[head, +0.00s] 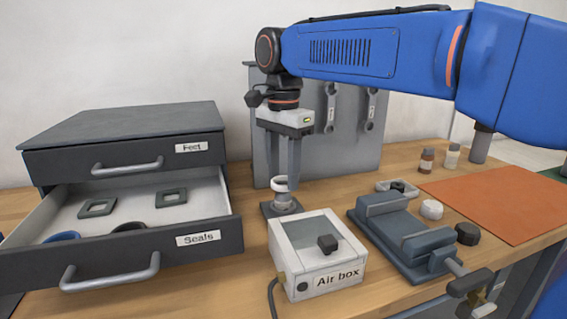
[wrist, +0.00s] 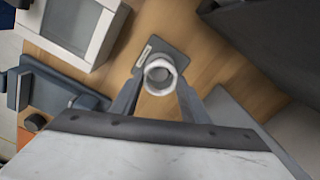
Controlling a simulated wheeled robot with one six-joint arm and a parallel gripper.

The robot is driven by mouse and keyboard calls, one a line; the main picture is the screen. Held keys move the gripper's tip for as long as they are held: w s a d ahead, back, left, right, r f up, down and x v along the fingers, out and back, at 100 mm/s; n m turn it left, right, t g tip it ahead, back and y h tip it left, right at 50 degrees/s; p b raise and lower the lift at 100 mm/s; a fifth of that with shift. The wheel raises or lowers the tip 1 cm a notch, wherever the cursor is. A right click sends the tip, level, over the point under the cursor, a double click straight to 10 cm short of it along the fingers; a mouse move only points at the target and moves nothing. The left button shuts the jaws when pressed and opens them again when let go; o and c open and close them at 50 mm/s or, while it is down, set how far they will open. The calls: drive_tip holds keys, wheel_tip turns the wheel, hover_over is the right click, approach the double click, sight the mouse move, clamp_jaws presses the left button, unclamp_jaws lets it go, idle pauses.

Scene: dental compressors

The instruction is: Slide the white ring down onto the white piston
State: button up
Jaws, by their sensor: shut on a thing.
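My gripper (head: 287,181) is shut on the white ring (head: 280,184) and points straight down. The ring also shows between the fingertips in the wrist view (wrist: 160,64). The white piston (head: 283,202) stands upright on a dark square base plate (head: 268,211), directly below the ring in the head view. In the wrist view the piston (wrist: 160,76) shows through the ring's opening, and the base plate (wrist: 178,51) lies under it. The ring looks at or just above the piston's top; I cannot tell whether they touch.
The white air box (head: 335,275) stands close in front of the piston. An open drawer (head: 165,240) marked Seals is at left. A blue-grey vise (head: 405,240) is at right, with a white round part (head: 431,209) beside it. A grey tool panel (head: 345,140) stands behind.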

sight(283, 190)
drive_tip(key=shift+f, duration=2.45)
idle(3.0)
drive_tip(key=o, duration=1.5)
drive_tip(key=shift+r, duration=0.15)
drive_tip(key=shift+r, duration=4.4)
